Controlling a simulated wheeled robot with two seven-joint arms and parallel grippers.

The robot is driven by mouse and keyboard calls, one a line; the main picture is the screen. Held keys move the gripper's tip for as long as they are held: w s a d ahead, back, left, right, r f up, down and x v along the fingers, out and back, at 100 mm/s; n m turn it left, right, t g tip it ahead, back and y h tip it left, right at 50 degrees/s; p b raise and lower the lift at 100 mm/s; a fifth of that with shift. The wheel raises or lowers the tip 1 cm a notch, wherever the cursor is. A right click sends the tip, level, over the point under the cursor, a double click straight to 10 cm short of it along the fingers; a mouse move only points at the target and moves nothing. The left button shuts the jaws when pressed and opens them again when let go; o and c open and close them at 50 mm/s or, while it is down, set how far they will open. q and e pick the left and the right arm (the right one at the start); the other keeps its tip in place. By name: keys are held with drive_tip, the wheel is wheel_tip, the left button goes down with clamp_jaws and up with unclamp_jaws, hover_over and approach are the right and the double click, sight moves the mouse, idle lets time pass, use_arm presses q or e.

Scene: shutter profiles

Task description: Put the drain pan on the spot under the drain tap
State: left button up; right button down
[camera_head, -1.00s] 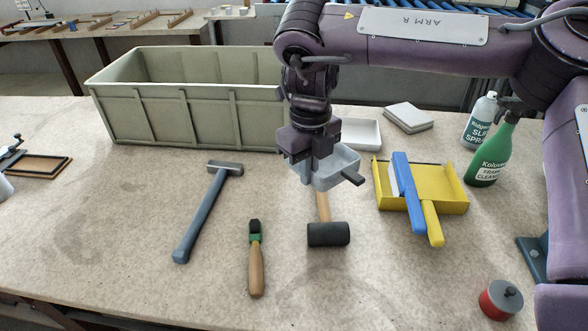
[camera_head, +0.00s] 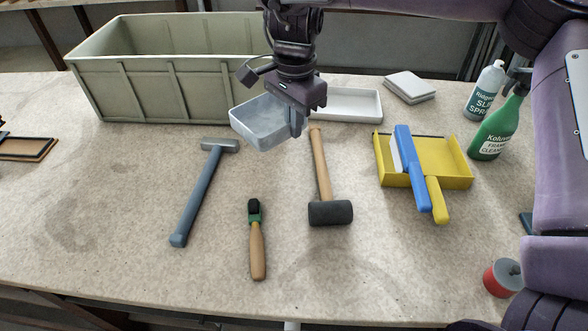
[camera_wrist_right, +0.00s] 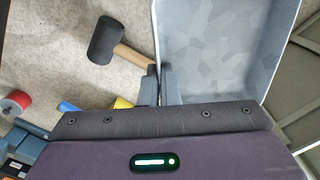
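The drain pan (camera_head: 257,124) is a shallow, pale grey open tray. My right gripper (camera_head: 296,123) is shut on its right-hand wall and holds it tilted above the table, in front of the right end of the grey-green trough (camera_head: 150,90). In the right wrist view, the pan (camera_wrist_right: 215,50) opens toward the camera at the upper right, with the right gripper's fingers (camera_wrist_right: 160,85) together at its edge. I cannot make out a drain tap or a marked spot; the arm and pan cover the trough's right end. My left gripper is not in view.
A white tray (camera_head: 352,104) lies behind the mallet (camera_head: 330,212). A hammer (camera_head: 200,190), a green-and-wood tool (camera_head: 257,250), a yellow dustpan (camera_head: 447,160) with a blue brush (camera_head: 412,178), and bottles (camera_head: 496,128) stand or lie around. The table's left front is bare.

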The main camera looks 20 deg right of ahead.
drive_tip(key=b, duration=0.1)
hover_over(294, 189)
wheel_tip(294, 189, down, 11)
drive_tip(key=shift+r, duration=0.1)
drive_tip(key=shift+f+p, duration=0.3)
drive_tip(key=shift+f, duration=2.45)
drive_tip(key=shift+f, duration=0.1)
drive_tip(key=c, duration=1.7)
unclamp_jaws()
